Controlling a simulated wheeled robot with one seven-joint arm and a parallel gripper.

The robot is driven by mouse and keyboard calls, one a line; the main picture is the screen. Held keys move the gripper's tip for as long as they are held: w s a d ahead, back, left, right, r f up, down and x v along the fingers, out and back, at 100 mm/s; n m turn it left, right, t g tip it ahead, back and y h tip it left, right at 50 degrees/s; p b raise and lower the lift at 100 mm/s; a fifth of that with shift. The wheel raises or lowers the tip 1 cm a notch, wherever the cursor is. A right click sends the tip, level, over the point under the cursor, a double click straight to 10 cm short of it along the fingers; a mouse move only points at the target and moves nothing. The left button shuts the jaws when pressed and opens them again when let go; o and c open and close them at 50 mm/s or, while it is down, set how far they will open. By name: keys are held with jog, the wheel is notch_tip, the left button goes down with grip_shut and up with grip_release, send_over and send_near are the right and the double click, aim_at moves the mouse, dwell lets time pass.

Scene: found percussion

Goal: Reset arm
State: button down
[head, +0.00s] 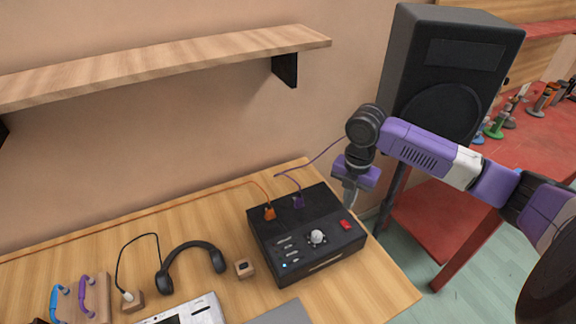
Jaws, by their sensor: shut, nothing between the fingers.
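My arm comes in from the right, purple, white and black. My gripper (349,201) points down at the right end of the wooden desk, beside the back right corner of a black control box (318,262). The gripper is shut and holds nothing. Its tips are small in view, and I cannot tell how far they are above the desk. The box has a red button (345,225), a silver knob (317,237) and small sliders. An orange plug and a purple plug (298,201) sit at its back edge.
A wooden shelf (160,65) hangs above. A large black speaker (445,75) stands behind my arm, near a red table (530,135).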

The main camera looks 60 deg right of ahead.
jog(key=w+a+r+m+t+h, duration=0.1)
jog(key=w+r+m+t, duration=0.2)
jog(key=w+r+t, duration=0.5)
jog(key=w+a+r+m+t, duration=0.15)
jog(key=w+r+m, duration=0.3)
jog(key=w, duration=0.85)
jog(key=w+a+r+m+t+h+b, duration=0.1)
jog(key=w+a+r+m+t, duration=0.25)
jog(key=a+r+t, duration=0.35)
jog(key=w+a+r+m+t+h+b, duration=0.1)
jog(key=w+a+r+m+t, duration=0.3)
jog(key=r, duration=0.6)
jog(key=s+a+f+m+g+y+b, duration=0.1)
jog(key=s+a+f+g, duration=0.1)
jog(key=s+a+f, duration=0.5)
jog(key=s+a+f+g+y+b, duration=0.1)
jog(key=s+a+f, duration=0.6)
jog(key=s, duration=1.2)
jog(key=s+a+f+m+g+y+b, duration=0.1)
jog(key=s+a+f+g, duration=0.1)
jog(key=s+a+f, duration=0.6)
jog(key=s+f, duration=0.4)
jog(key=s, duration=0.1)
jog(key=shift+s+f+m+g, duration=0.3)
jog(key=shift+s+f+g, duration=0.05)
jog(key=shift+f, duration=0.05)
